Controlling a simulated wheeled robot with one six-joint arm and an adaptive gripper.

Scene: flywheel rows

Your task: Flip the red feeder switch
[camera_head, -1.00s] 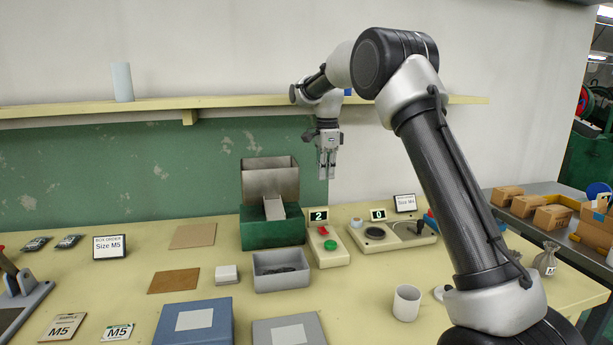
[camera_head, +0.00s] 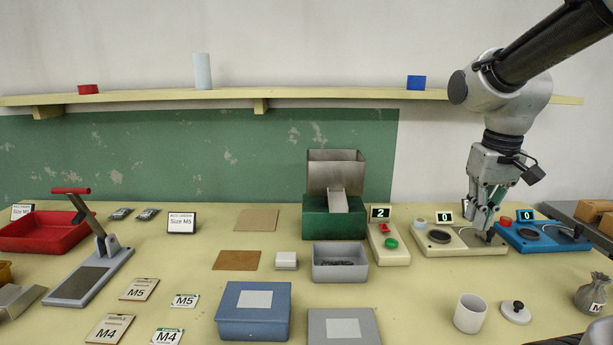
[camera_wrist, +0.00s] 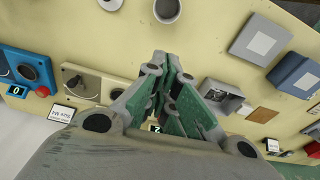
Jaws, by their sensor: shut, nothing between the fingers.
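The red feeder switch (camera_head: 385,228) sits on a beige control box (camera_head: 391,256), behind its green button (camera_head: 391,243) and in front of a small display reading 2 (camera_head: 380,212). The box stands right of the green feeder (camera_head: 322,222) with its metal hopper. My gripper (camera_head: 482,226) is shut and empty, pointing down over the right part of the beige scale unit, to the right of the switch and apart from it. In the wrist view my gripper's fingers (camera_wrist: 164,62) come together; they and the gripper body hide the switch there.
The beige scale unit (camera_head: 436,249) and a blue one (camera_head: 540,245) stand right of the switch box. A grey bin (camera_head: 340,277) is left of it. A white cup (camera_head: 469,314) and a knobbed lid (camera_head: 515,313) stand in front. The table before the switch box is clear.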

